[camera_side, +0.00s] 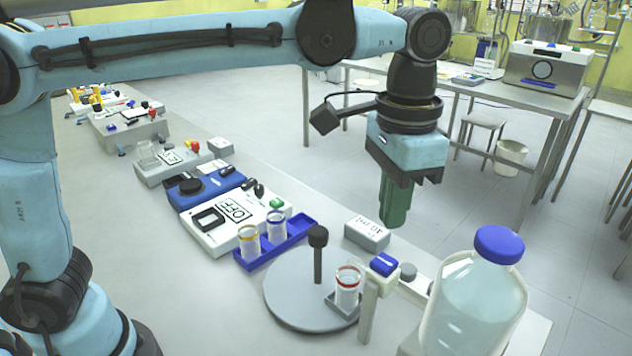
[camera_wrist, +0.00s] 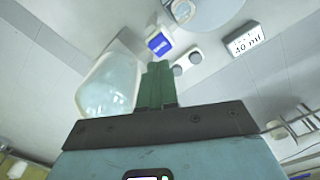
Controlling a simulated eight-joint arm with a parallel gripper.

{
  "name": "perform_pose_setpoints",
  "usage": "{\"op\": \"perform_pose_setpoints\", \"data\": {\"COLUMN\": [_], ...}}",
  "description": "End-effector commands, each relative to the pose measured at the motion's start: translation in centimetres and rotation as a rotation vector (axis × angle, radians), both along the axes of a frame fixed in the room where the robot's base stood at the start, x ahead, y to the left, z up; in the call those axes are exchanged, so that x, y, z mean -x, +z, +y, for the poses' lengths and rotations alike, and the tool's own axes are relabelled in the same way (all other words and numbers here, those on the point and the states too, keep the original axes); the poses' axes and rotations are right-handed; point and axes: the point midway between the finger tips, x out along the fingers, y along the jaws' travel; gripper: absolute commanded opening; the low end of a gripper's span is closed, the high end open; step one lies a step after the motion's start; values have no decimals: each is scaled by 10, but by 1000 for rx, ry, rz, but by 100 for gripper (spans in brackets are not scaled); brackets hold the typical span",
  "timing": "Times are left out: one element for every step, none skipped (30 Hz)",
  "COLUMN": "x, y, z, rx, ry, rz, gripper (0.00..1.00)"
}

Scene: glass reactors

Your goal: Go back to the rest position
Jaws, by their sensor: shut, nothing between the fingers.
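My gripper (camera_side: 393,222) hangs from the arm at the right of the table in the side view, with its green fingers pointing down. The fingers are together and hold nothing. They are above the table's far edge, behind the grey box with a white label (camera_side: 367,232). In the wrist view my gripper (camera_wrist: 160,68) shows its green fingers side by side, between the large bottle (camera_wrist: 110,85) and the labelled box (camera_wrist: 244,38), which reads 40 ml.
A blue-capped bottle of clear liquid (camera_side: 472,300) stands front right. A round grey plate with a post (camera_side: 290,305) carries a red-ringed beaker (camera_side: 347,287). A blue rack (camera_side: 295,229) holds two beakers. A blue button (camera_side: 384,263) stands near the bottle. Devices line the table leftward.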

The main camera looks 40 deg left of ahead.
Motion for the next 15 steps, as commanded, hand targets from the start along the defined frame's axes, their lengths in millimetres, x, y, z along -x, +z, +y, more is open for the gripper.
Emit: {"op": "perform_pose_setpoints", "data": {"x": [0, 0, 0, 0, 0, 0, 0, 0, 0, 0, 0, 0, 0, 0, 1], "y": [0, 0, 0, 0, 0, 0, 0, 0, 0, 0, -1, -1, -2, -2, -4], "z": [0, 0, 0, 0, 0, 0, 0, 1, 4, 7, 11, 18, 25, 32, 44], "rx": [0, 0, 0, 0, 0, 0, 1, 1, 4, 7, 11, 20, 26, 35, 46], "ry": [0, 0, 0, 0, 0, 0, 1, 2, 7, 13, 22, 37, 50, 67, 90], "rz": [0, 0, 0, 0, 0, 0, -1, -2, -7, -12, -19, -34, -47, -62, -86], "gripper": [0, 0, 0, 0, 0, 0, 0, 0, 0, 0, 0, 0, 0, 0, 0]}}
